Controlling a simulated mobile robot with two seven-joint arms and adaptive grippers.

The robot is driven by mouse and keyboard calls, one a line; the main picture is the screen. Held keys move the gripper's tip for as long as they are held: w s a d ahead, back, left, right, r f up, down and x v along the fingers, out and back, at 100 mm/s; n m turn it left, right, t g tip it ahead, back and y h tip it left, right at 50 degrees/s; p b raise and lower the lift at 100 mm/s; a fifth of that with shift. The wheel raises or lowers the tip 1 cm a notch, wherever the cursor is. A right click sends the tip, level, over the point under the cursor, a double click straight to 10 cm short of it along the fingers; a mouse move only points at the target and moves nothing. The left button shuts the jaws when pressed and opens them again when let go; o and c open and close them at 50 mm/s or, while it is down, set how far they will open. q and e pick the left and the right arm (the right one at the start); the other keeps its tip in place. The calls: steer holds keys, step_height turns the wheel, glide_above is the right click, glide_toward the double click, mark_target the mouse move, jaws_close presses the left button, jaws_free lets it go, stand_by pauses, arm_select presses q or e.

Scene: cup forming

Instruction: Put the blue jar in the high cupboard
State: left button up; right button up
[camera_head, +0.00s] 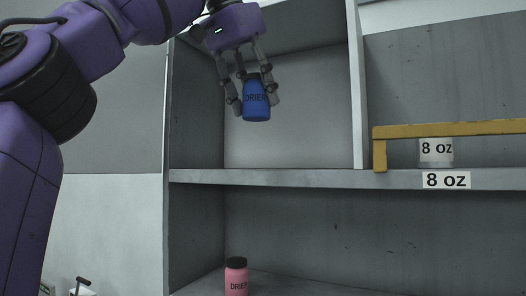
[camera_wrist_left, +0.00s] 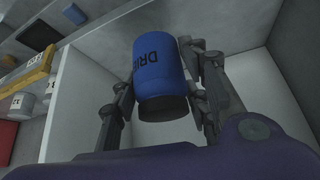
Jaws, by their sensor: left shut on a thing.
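The blue jar (camera_head: 256,104) has a black lid and the word DRIER on its side. My left gripper (camera_head: 254,92) is shut on it and holds it upright, lid up, in front of the upper left compartment of the cupboard (camera_head: 290,178). The jar hangs above the level of the shelf edge, clear of the shelf. In the left wrist view the jar (camera_wrist_left: 159,70) sits between the fingers of my left gripper (camera_wrist_left: 160,85), against the pale compartment walls. My right gripper is not in view.
A pink jar (camera_head: 236,277) with a black lid stands in the compartment below. A vertical divider (camera_head: 356,85) bounds the upper compartment on the right. Beyond it, a yellow rail (camera_head: 450,129) runs along the shelf front near an "8 oz" label (camera_head: 446,180). The upper left compartment looks empty.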

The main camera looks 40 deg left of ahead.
arm_select(q)
steer(key=w+a+f, duration=0.2)
steer(key=f, duration=0.1)
steer(key=w+a+f+b, duration=0.1)
steer(key=shift+w+a+f, duration=0.1)
steer(key=shift+f, duration=0.25)
steer(key=shift+w+a+f, duration=0.35)
steer(key=shift+w+f, duration=0.15)
steer(key=shift+f, duration=0.05)
steer(key=shift+a+f, duration=0.1)
steer(key=shift+f, duration=0.3)
steer(key=shift+s+f+p, duration=0.15)
steer(key=shift+f+p, duration=0.35)
steer(key=shift+f, duration=0.75)
steer(key=shift+w+f, duration=0.1)
steer(key=shift+w, duration=0.1)
steer(key=o, duration=1.1)
steer(key=shift+f, duration=0.1)
steer(key=shift+c, duration=0.2)
steer(key=shift+o, duration=0.8)
steer(key=shift+s+r, duration=0.15)
steer(key=shift+r, duration=0.3)
steer(key=v, duration=1.1)
steer(key=shift+s, duration=0.2)
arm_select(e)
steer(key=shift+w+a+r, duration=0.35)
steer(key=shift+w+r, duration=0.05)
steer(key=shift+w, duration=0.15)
